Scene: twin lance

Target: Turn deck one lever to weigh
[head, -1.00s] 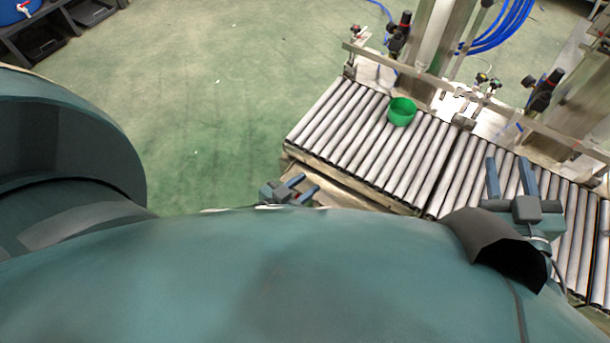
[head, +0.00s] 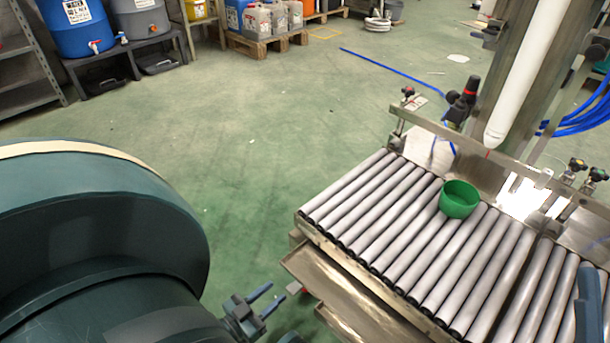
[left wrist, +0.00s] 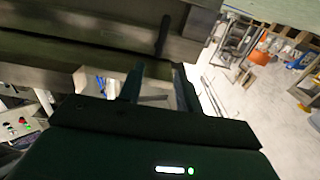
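My left gripper (head: 268,300) is low in the head view, just left of the roller deck's near corner, its two fingers apart with nothing seen between them. Only part of my right gripper (head: 590,305) shows at the right edge.
The roller deck (head: 400,235) carries a green bowl (head: 459,199). A steel column with a white tube (head: 515,75) and several small valves stand behind it. Green floor left of the deck is clear. Drums (head: 78,25) and canisters stand at the back.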

